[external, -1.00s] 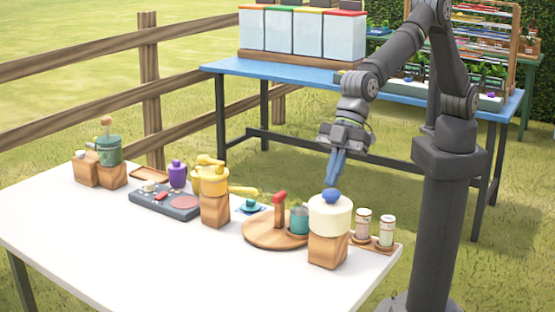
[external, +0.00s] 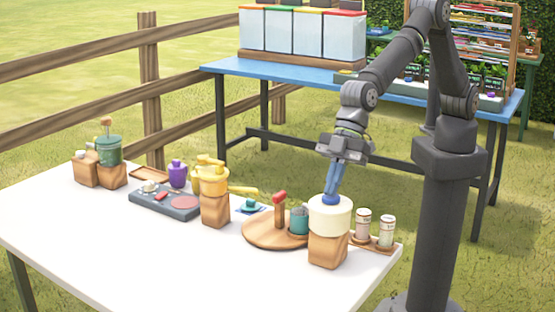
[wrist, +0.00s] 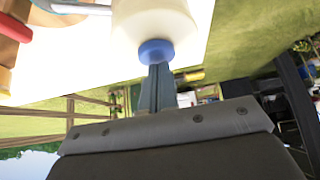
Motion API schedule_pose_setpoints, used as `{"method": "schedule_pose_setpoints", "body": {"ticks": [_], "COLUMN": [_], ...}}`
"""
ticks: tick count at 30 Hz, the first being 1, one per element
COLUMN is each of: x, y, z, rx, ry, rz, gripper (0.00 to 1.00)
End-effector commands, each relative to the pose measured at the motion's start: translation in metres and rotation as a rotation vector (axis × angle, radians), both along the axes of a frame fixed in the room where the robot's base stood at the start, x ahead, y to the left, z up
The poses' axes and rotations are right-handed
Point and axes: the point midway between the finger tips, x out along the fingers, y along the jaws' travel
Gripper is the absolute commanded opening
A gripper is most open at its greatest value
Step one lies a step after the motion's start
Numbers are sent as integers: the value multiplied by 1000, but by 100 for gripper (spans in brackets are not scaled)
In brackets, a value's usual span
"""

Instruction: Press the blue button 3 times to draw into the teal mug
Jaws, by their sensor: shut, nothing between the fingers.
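The blue button (external: 331,200) sits on top of a cream round dispenser (external: 329,222) on a wooden block. My gripper (external: 334,192) is shut and empty, pointing down, its blue-grey fingertips on the button. In the wrist view the fingertips (wrist: 158,68) meet the blue button (wrist: 156,50) below the cream body; the exact contact is hard to see. A teal mug (external: 299,222) stands upright on a round wooden board (external: 262,236), just left of the dispenser. Its inside cannot be made out.
A red-topped wooden post (external: 279,204) stands on the board. A small teal cup (external: 250,204) rests on a saucer further left. Two pale jars (external: 363,223) stand right. The white table's front (external: 150,265) is clear.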

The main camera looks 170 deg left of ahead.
Motion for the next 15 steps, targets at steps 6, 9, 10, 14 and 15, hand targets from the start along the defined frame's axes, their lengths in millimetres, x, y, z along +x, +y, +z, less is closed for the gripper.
{"method": "schedule_pose_setpoints", "body": {"ticks": [6, 9, 10, 14, 15], "x": [0, 0, 0, 0, 0], "y": [1, 1, 1, 0, 0], "z": [-2, 0, 1, 8, 11], "rx": [4, 3, 4, 3, 3], "ry": [3, 2, 2, 1, 1], "rz": [1, 1, 0, 0, 0], "gripper": [0, 0, 0, 0, 0]}}
